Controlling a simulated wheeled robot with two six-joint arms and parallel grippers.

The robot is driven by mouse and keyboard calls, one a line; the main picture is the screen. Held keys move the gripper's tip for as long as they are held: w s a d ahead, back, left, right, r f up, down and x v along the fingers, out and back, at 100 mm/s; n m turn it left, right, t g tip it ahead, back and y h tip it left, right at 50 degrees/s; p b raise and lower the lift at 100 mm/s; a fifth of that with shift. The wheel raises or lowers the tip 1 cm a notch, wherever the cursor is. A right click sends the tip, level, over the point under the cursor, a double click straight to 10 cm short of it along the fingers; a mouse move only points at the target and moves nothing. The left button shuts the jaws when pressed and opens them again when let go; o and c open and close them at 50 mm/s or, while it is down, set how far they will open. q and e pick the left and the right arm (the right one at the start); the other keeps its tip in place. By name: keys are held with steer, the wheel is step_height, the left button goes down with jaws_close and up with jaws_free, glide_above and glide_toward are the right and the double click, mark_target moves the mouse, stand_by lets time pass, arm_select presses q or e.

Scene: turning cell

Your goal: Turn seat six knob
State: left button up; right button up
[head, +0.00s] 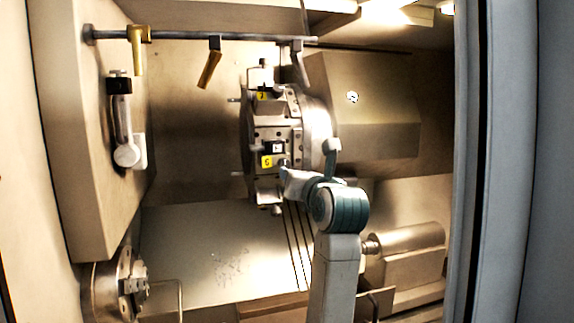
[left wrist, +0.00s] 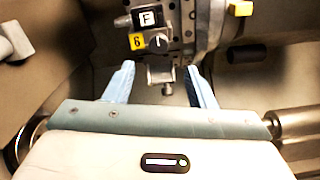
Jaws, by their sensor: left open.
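The round tool turret (head: 318,125) stands in the middle of the head view. A yellow tag with a 6 (head: 266,161) marks seat six on its face; the tag also shows in the left wrist view (left wrist: 137,41). Beside the tag there is a small round metal knob (left wrist: 157,42), with a black F tag above it. My left gripper (head: 284,177) is at the turret, just below right of the 6 tag. In the left wrist view its two blue fingers (left wrist: 160,70) are apart, with a metal fitting (left wrist: 160,76) below the knob showing between them. I cannot tell whether they touch it. My right gripper is not in view.
A rail (head: 200,37) with hanging brass-coloured parts (head: 210,66) crosses above the turret. A chuck (head: 122,286) is at lower left, a lever handle (head: 125,140) on the left wall. A cylindrical tailstock (head: 408,240) is at lower right. A grey door edge (head: 500,160) bounds the right.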

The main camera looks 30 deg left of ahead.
mark_target(285, 165)
arm_select(q)
steer(key=p+x, duration=0.3)
steer(key=x, duration=0.5)
steer(key=shift+w+a+p, duration=0.15)
steer(key=shift+a+p, duration=0.15)
steer(key=shift+a, duration=0.1)
steer(key=shift+w+a, duration=0.35)
steer(key=c, duration=1)
